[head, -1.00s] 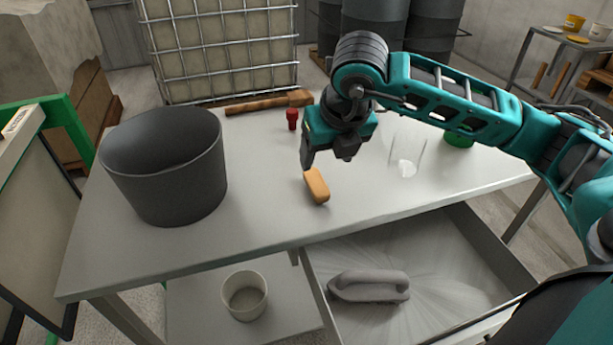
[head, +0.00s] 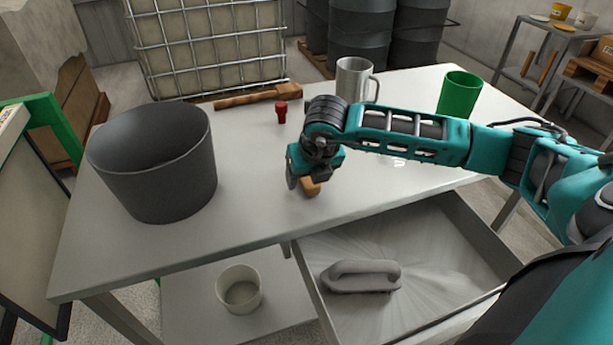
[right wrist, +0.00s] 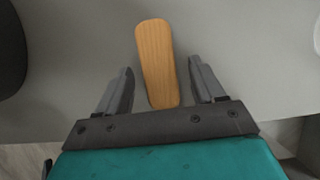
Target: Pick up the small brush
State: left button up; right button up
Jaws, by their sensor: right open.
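The small brush, a rounded light-wood block (head: 311,188), lies on the grey table near its front edge, partly hidden by my right gripper (head: 303,182). No bristles show. In the right wrist view the wooden brush (right wrist: 156,60) lies lengthwise between the two open fingers of my right gripper (right wrist: 160,85). A gap shows on each side, so the fingers do not clasp it. My left gripper is not in view.
A dark grey bucket (head: 155,165) stands on the table at left. The open drawer (head: 440,240) holds a grey handled tool (head: 360,276).

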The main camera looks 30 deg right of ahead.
jog(key=shift+w+f, duration=0.1)
jog(key=shift+f, duration=0.05)
jog(key=c, duration=1)
jog(key=shift+c, duration=0.5)
